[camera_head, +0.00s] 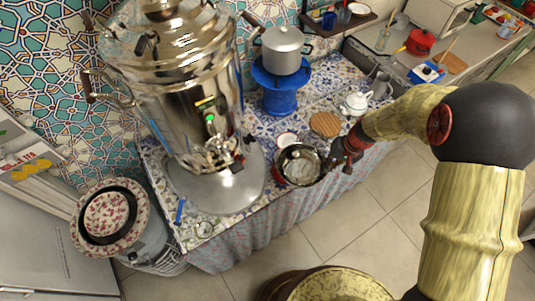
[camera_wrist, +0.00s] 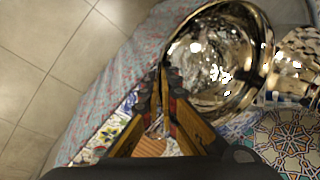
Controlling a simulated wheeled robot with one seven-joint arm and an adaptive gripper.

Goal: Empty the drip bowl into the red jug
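The drip bowl (camera_head: 300,167) is a shiny metal bowl beside the samovar, near the table's front edge. In the wrist view the bowl (camera_wrist: 236,92) shows its inside with bright, rippled reflections; I cannot tell how much liquid it holds. My gripper (camera_head: 340,160) is at the bowl's right side. In the wrist view my gripper's fingers (camera_wrist: 161,82) are close together with the bowl's rim between their tips.
The large samovar (camera_head: 185,95) stands left of the bowl on a round grey base. A round wooden trivet (camera_head: 325,123), a small white teapot (camera_head: 356,102) and a blue stand with a pot (camera_head: 282,50) are behind. A red lidded pot (camera_head: 420,42) is far right.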

